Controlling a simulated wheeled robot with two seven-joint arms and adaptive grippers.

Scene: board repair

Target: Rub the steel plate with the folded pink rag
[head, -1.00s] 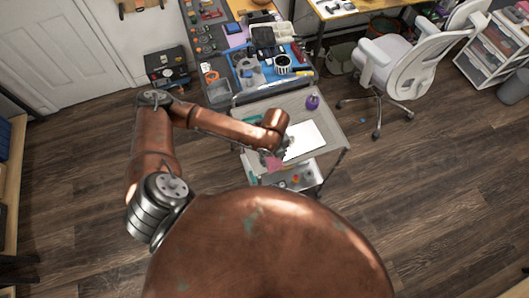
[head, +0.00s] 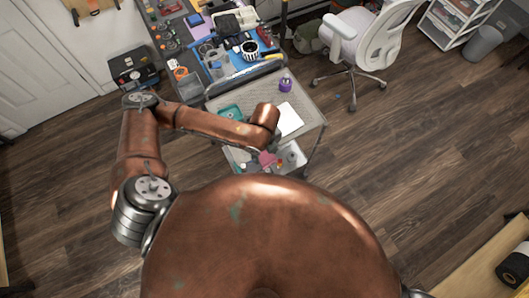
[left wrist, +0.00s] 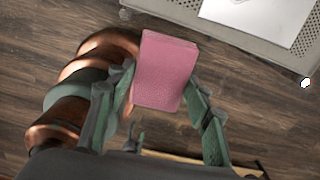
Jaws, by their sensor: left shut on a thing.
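The folded pink rag (head: 266,159) is held in my left gripper (head: 262,152), near the front edge of the cart. In the left wrist view the rag (left wrist: 166,70) sits between the green fingers of the gripper (left wrist: 164,88), with floor behind it. The steel plate (head: 289,119) is a bright, pale rectangle lying flat on the cart's top; part of it shows at the top of the left wrist view (left wrist: 262,18). The rag is apart from the plate in the left wrist view. My right gripper is not in view.
The cart's grey top (head: 307,107) also carries a purple bottle (head: 285,86) behind the plate and a teal item (head: 230,112) at left. A lower shelf (head: 293,155) holds small things. A cluttered workbench with a blue mat (head: 216,70) stands behind; a white chair (head: 365,38) is at right.

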